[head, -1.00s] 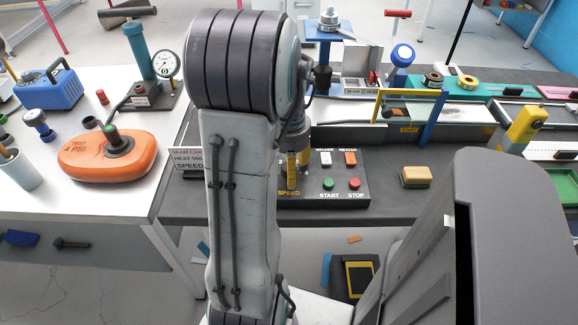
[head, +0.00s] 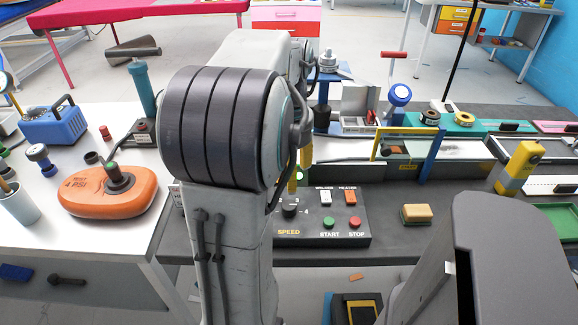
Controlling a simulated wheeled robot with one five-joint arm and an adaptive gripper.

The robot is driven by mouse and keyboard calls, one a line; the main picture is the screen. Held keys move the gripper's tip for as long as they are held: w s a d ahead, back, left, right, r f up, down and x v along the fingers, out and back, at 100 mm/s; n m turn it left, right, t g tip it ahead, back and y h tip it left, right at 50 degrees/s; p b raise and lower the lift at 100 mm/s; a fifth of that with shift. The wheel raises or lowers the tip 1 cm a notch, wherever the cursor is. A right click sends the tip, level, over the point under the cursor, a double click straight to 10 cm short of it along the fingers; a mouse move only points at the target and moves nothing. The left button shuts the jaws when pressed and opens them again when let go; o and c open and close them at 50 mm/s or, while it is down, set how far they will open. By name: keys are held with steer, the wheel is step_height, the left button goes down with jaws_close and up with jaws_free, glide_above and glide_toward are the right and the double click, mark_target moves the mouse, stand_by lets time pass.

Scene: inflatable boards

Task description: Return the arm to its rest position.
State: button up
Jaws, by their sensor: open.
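My arm rises through the middle of the head view, with its large ribbed elbow joint (head: 220,128) in front. The forearm runs away behind the elbow, and the wrist part hangs down on its right side. My gripper (head: 298,171) shows only partly there, as yellow-marked parts above the control panel (head: 320,240). The elbow hides much of it. It appears open, and I see nothing held in it.
An orange inflatable piece (head: 80,200) and a blue pump unit (head: 50,125) stand on the white table at left. A yellow sponge-like block (head: 416,214) lies on the dark bench right of the panel. A blue-and-yellow frame (head: 430,150) stands behind it.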

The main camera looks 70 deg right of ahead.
steer(key=shift+r, duration=0.5)
stand_by(0.5)
steer(key=shift+w+d+f+n+h, duration=0.1)
steer(key=shift+d+f+n+h, duration=0.1)
steer(key=shift+d+f+n, duration=0.25)
steer(key=shift+d+f+n+h, duration=0.25)
steer(key=shift+f+n, duration=0.1)
steer(key=shift+f, duration=0.2)
steer(key=shift+n, duration=0.4)
steer(key=a+f, duration=0.3)
steer(key=shift+a+f, duration=0.1)
steer(key=shift+a, duration=0.05)
steer(key=w+a+r+n+t+p, duration=0.1)
steer(key=w+a+r+n+p, duration=0.2)
steer(key=a, duration=0.7)
steer(key=w+a+r+n+t+p, duration=0.1)
steer(key=w+a+r+n+p, duration=0.1)
steer(key=w+a+n, duration=0.3)
steer(key=w+a+r+n+t+p, duration=0.1)
steer(key=w+a+r+n+p, duration=0.2)
steer(key=a+n, duration=0.5)
steer(key=w+a+r+y, duration=0.1)
steer(key=a, duration=0.6)
steer(key=shift+w+a+r+n+p, duration=0.3)
steer(key=shift+w+r, duration=0.05)
